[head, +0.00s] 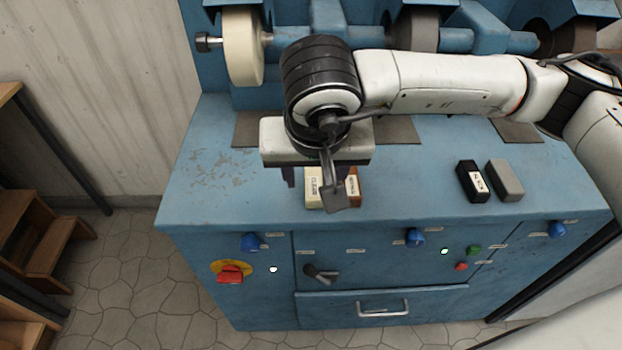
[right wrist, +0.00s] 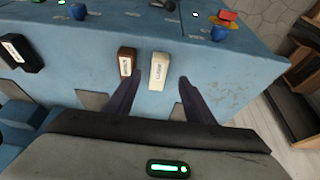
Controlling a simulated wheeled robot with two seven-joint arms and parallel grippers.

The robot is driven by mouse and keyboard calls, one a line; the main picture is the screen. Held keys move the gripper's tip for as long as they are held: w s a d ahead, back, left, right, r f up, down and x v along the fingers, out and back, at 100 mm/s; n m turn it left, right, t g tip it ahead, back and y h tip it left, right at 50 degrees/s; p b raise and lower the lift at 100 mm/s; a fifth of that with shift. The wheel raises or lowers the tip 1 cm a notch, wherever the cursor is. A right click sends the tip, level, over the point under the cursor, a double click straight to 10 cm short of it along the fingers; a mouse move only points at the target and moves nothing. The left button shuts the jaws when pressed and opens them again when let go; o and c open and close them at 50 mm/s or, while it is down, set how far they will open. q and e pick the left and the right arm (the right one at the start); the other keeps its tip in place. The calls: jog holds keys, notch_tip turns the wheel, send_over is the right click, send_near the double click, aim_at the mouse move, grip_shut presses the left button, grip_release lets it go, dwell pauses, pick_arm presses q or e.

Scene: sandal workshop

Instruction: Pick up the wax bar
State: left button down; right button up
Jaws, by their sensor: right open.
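A cream labelled bar (head: 314,188), which looks like the wax bar, lies on the blue bench top near its front edge. A brown bar with a pale label (head: 353,186) lies close beside it. My right gripper (head: 318,182) is above them, pointing down, open and empty. In the right wrist view the cream bar (right wrist: 159,71) lies between the lines of the two fingers (right wrist: 159,82), just beyond the tips. The brown bar (right wrist: 127,62) lies ahead of the left finger there. In the head view my gripper partly hides both bars. My left gripper is not in view.
A black labelled bar (head: 472,181) and a grey block (head: 505,180) lie to the right on the blue bench (head: 230,200). Polishing wheels (head: 243,47) stand along the back. Knobs and a red switch (head: 230,273) are on the front. The left bench top is clear.

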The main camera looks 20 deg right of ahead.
aim_at(314, 186)
jog(key=x, duration=0.2)
jog(key=shift+w+f, duration=0.15)
jog(key=shift+f, duration=0.25)
jog(key=x, duration=0.2)
jog(key=p+x, duration=0.1)
jog(key=x, duration=0.2)
jog(key=shift+w+d+r, duration=0.1)
jog(key=shift+w+d, duration=0.15)
jog(key=shift+w, duration=0.15)
jog(key=c, duration=1.1)
jog(key=shift+r, duration=0.1)
